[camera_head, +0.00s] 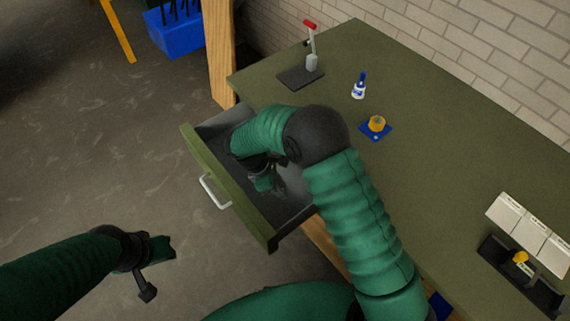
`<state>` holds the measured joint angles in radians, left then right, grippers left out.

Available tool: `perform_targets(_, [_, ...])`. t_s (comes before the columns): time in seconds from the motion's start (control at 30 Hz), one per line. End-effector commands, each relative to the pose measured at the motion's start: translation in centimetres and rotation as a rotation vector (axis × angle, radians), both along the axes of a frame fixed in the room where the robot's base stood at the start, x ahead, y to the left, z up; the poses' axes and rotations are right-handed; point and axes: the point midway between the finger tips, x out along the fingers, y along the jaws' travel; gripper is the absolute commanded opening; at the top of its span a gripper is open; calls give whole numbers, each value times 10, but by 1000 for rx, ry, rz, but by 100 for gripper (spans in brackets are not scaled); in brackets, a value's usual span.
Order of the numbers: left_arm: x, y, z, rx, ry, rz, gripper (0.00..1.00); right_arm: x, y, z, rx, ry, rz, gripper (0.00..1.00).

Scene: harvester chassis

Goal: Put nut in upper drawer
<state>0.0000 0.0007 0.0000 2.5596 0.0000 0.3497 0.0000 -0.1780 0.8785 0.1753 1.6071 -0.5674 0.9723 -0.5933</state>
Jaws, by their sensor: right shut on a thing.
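The upper drawer (228,190) is pulled out from the green workbench, with its white handle (213,192) facing left. My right arm reaches over the bench edge, and my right gripper (266,183) points down inside the open drawer, above or near its grey floor. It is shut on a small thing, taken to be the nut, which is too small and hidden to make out. My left gripper (158,270) is over the floor at the lower left, outside the drawer, with its fingers apart and empty.
On the bench top (440,150) stand a red-handled tool on a dark plate (301,77), a white and blue bottle (359,86) and an orange piece on a blue base (376,125). A wooden post (219,55) stands behind the drawer.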

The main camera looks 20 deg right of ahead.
Motion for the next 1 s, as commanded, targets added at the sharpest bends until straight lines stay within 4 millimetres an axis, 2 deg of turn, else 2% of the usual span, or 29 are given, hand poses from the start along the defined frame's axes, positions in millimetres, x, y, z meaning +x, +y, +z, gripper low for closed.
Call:
perform_targets(0.2, [0, 0, 2, 0, 0, 0, 36, -1, 2, -46, -2, 5, 18, 0])
perform_targets(0.5, [0, 0, 3, 0, 0, 0, 36, 0, 2, -95, -2, 3, 16, 0])
perform_targets(0.87, [0, 0, -1, 0, 0, 0, 36, 0, 1, -102, -2, 2, 14, 0])
perform_targets(0.9, [0, 0, 1, 0, 0, 0, 36, 0, 1, -101, -2, 2, 14, 29])
perform_targets(1.0, [0, 0, 1, 0, 0, 0, 36, 0, 1, -101, -2, 2, 14, 42])
